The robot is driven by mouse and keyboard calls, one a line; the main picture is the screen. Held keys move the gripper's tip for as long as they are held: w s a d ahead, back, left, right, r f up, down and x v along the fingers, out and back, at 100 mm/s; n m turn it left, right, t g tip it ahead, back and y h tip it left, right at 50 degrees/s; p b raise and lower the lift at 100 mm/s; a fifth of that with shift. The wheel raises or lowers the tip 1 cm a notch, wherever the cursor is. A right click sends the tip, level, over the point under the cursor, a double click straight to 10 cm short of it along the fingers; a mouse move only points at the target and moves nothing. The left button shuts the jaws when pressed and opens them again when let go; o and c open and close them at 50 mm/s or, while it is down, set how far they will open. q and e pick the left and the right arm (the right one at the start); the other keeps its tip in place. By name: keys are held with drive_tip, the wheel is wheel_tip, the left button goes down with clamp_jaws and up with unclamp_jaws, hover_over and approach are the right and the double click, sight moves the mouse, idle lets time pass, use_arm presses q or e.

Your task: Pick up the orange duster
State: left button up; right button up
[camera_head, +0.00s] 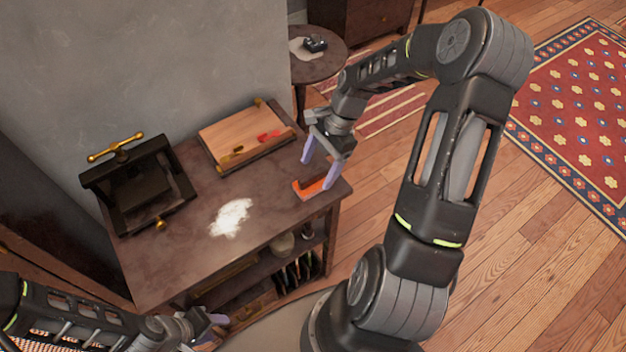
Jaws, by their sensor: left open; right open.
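The orange duster (309,188) lies on the right end of the dark wooden table (185,262), close to its edge. My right gripper (319,173) is open, with its two pale purple fingers apart and pointing down at the duster. One finger is over the duster's right end and the other is behind it, to the upper left. I cannot tell whether either finger touches it. My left gripper (211,329) is open and empty at the bottom, low in front of the table.
A white powder patch (231,217) lies mid-table. A black press with brass handles (138,187) stands at the left, and a wooden tray with small red and yellow pieces (240,133) at the back. A small round table (318,66) stands behind. Shelves below hold several items.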

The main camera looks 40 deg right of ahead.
sight(316, 172)
drive_tip(key=p+x, duration=0.1)
drive_tip(key=x, duration=0.3)
drive_tip(key=shift+a+f, duration=0.15)
idle(0.4)
drive_tip(key=c, duration=1.5)
